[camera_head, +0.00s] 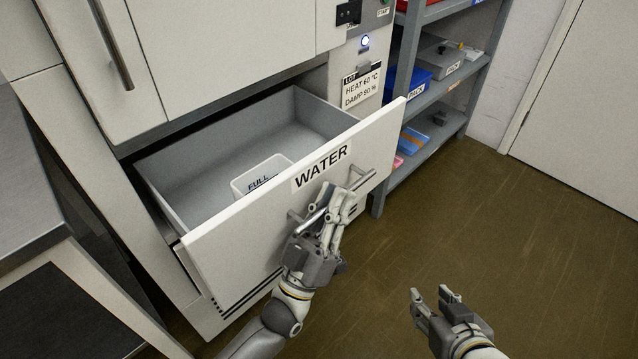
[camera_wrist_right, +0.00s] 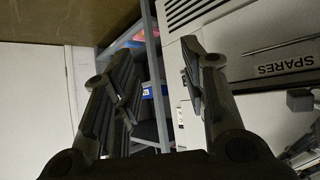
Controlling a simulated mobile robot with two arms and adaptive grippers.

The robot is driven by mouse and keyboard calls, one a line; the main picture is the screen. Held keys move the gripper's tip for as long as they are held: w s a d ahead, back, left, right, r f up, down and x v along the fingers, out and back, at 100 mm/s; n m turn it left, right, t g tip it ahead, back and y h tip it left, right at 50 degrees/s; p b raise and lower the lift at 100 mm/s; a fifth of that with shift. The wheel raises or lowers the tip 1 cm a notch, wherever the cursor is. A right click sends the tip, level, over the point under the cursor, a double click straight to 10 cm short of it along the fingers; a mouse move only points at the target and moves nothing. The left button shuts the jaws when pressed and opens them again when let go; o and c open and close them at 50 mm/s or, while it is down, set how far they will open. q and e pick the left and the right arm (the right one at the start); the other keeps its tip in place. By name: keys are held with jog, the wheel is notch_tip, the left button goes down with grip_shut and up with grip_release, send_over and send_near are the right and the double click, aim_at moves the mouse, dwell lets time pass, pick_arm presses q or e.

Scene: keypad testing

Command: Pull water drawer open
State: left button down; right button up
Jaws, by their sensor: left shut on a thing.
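The water drawer (camera_head: 215,255) stands pulled out of the white cabinet, and its grey inside shows in the head view. Its white front carries a WATER label (camera_head: 321,168) and a bar handle (camera_head: 364,179). A white container (camera_head: 262,172) marked FULL sits inside, partly hidden by the drawer front. My left gripper (camera_head: 326,205) is shut on the handle, in front of the drawer front. My right gripper (camera_head: 434,298) is open and empty above the floor, to the right of the drawer; its spread fingers show in the right wrist view (camera_wrist_right: 160,95).
A grey shelf rack (camera_head: 425,85) with several bins stands right of the cabinet, close to the drawer's right end. A dark-topped bench (camera_head: 25,190) is at the left. The brown floor (camera_head: 520,230) at the right is clear. The right wrist view shows a SPARES label (camera_wrist_right: 286,66).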

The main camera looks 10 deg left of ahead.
pick_arm(q)
jog(key=shift+s+d+f, duration=0.1)
jog(key=shift+s+d, duration=0.35)
jog(key=shift+d, duration=0.2)
pick_arm(e)
jog(key=shift+s+d+f+g, duration=0.25)
jog(key=shift+s+f+g, duration=0.3)
jog(key=shift+s, duration=0.1)
pick_arm(q)
jog(key=c, duration=1.8)
grip_release()
jog(key=v, duration=1.2)
